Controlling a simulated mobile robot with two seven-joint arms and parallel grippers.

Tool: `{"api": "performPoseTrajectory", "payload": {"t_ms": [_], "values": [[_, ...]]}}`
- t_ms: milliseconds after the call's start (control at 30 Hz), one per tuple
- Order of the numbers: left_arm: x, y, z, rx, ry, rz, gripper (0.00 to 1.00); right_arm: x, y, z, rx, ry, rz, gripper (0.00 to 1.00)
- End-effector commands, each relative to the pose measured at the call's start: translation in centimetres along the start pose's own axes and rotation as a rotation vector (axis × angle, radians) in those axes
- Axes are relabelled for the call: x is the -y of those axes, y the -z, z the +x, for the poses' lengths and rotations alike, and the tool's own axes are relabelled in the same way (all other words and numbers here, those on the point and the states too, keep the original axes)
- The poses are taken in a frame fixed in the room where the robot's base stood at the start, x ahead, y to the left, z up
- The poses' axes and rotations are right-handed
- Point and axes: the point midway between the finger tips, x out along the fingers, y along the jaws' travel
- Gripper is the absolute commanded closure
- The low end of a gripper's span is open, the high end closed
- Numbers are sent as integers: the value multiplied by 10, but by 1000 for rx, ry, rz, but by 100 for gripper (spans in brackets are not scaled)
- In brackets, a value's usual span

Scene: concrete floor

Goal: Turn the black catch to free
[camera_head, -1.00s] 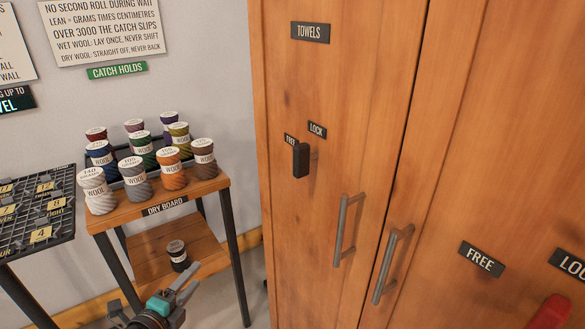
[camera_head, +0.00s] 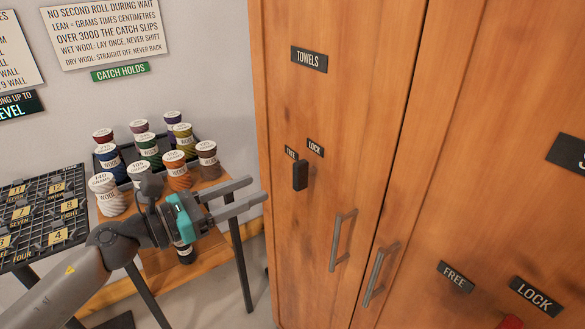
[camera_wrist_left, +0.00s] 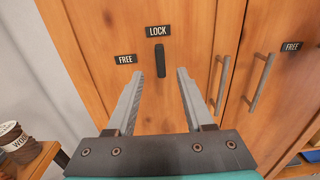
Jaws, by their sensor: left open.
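The black catch (camera_head: 300,176) is a small upright bar on the left door of the wooden cabinet (camera_head: 340,100). A LOCK label (camera_head: 315,148) and a FREE label (camera_head: 291,153) sit just above it, FREE to the left. In the left wrist view the catch (camera_wrist_left: 160,59) hangs straight down below the LOCK label (camera_wrist_left: 158,31), with the FREE label (camera_wrist_left: 126,59) to its left. My left gripper (camera_head: 258,192) is open and empty, left of the catch and pointing at the door. In the wrist view the catch lies beyond and between its fingertips, apart from them. My right gripper is out of view.
Two long door handles (camera_head: 342,240) stand out right of and below the catch. A numbered rack (camera_head: 45,222) is at far left. A red part (camera_head: 511,321) shows at bottom right.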

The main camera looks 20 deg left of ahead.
Motion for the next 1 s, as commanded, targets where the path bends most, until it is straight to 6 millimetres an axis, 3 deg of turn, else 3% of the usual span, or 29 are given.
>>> {"api": "performPoseTrajectory", "payload": {"t_ms": [633,1000], "values": [[-1,-2,82,3,-1,-2,48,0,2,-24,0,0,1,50],[0,0,101,-1,-1,-2,48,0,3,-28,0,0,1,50]]}}
